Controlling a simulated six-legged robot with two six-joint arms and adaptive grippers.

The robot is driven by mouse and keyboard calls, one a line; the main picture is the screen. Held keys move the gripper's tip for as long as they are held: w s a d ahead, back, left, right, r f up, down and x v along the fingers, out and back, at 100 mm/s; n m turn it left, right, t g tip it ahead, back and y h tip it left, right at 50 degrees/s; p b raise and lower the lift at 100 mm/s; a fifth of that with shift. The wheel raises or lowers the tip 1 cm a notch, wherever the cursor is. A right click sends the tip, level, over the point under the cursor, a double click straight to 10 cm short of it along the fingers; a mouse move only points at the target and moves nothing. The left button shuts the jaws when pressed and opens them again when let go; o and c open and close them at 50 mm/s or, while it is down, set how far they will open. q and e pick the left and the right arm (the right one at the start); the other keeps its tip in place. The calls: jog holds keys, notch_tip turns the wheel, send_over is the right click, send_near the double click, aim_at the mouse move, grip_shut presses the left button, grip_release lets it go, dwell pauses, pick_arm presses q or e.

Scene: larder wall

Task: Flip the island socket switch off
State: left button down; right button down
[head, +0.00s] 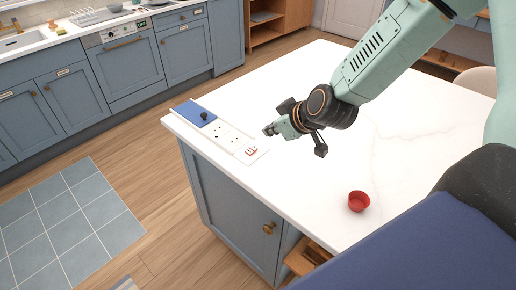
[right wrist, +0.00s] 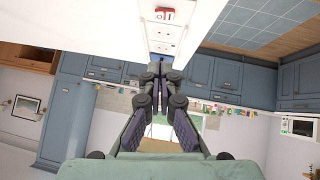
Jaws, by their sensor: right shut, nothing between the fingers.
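The island socket strip (head: 228,137) is a white plate lying along the left edge of the island top, with dark socket holes. A red switch (head: 251,151) sits at its near end; which way it is set is too small to tell. In the right wrist view the strip (right wrist: 165,36) and the red switch (right wrist: 164,15) lie beyond the fingertips. My right gripper (head: 268,130) is shut and empty, just right of the strip; its closed fingers also show in the right wrist view (right wrist: 157,72). I cannot tell whether it touches anything. My left gripper is not in view.
A blue plate with a black knob (head: 195,114) adjoins the strip's far end. A red bowl (head: 358,201) stands on the white island top (head: 320,180), nearer me. Much of the top is clear. A blue cabinet door (head: 235,205) lies below its left edge.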

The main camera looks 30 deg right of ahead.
aim_at(250, 146)
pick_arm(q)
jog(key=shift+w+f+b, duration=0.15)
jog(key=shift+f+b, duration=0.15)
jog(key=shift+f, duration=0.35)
pick_arm(e)
jog(key=shift+w, duration=0.25)
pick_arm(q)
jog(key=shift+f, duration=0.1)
